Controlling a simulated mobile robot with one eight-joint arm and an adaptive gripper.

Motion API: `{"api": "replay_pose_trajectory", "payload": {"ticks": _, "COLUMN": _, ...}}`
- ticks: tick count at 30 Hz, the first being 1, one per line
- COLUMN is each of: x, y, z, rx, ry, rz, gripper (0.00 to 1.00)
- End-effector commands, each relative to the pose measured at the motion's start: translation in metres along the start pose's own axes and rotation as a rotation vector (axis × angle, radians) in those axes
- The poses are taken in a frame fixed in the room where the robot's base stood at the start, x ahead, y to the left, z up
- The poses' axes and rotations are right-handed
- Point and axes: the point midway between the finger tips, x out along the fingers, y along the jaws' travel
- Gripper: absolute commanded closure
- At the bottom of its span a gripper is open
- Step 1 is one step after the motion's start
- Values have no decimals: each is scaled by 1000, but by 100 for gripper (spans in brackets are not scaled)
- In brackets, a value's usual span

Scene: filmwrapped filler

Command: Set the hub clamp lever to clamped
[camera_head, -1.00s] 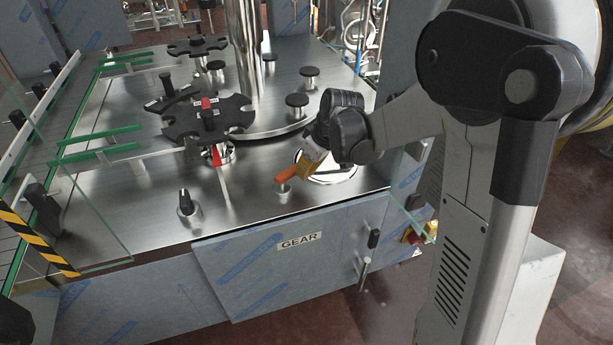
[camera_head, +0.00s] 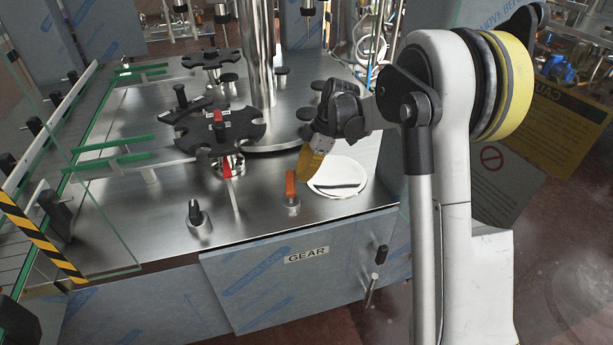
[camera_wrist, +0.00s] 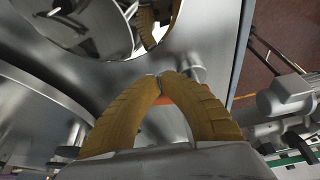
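An orange lever (camera_head: 290,186) stands about upright on a short silver post near the front edge of the steel machine top. A red lever (camera_head: 227,168) hangs below the front black star wheel (camera_head: 222,134), at its hub. No readable label shows which of them is the hub clamp lever. My gripper (camera_head: 303,178) has yellow-brown fingers and is just right of the orange lever; whether they touch is unclear. In the wrist view its curved fingers (camera_wrist: 159,76) meet at the tips, with orange (camera_wrist: 168,102) visible between them, partly hidden.
A black-topped knob (camera_head: 196,214) stands to the left on the machine top (camera_head: 150,215). Glass guards (camera_head: 100,190) stand at left. A cabinet door marked GEAR (camera_head: 306,254) is below the front edge.

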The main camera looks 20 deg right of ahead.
Motion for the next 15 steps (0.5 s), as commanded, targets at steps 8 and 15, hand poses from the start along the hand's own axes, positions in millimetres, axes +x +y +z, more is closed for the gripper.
{"api": "replay_pose_trajectory", "payload": {"ticks": 8, "x": 3, "y": 5, "z": -8, "rx": -47, "ry": 0, "rz": -19, "gripper": 100}}
{"api": "replay_pose_trajectory", "payload": {"ticks": 15, "x": 4, "y": 6, "z": -10, "rx": -46, "ry": 0, "rz": -18, "gripper": 100}}
